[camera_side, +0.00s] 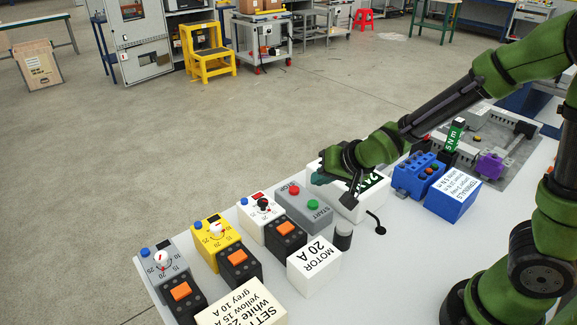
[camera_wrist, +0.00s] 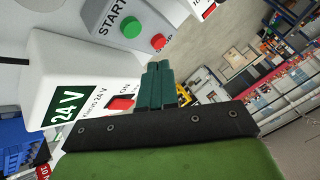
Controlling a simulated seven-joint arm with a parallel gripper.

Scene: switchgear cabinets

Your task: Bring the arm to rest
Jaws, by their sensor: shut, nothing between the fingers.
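My gripper (camera_side: 322,179) is at the end of my green arm, over the back of the white 24 V box (camera_side: 345,205) on the table. In the wrist view its teal fingers (camera_wrist: 161,86) are together, with nothing between them. The 24 V box (camera_wrist: 75,85) is close by in that view, with a red switch (camera_wrist: 121,103) just left of the fingers. I cannot tell whether the fingers touch the box. The grey start/stop box (camera_side: 304,207) stands beside it, with a green button (camera_wrist: 131,28) and a red button (camera_wrist: 158,41).
Grey, yellow and white dial units (camera_side: 216,240) with orange-switched black blocks stand to the left. White label blocks (camera_side: 314,266) and a black cylinder (camera_side: 343,236) are in front. A blue terminal block (camera_side: 418,175) stands right. The table's front middle (camera_side: 400,270) is clear.

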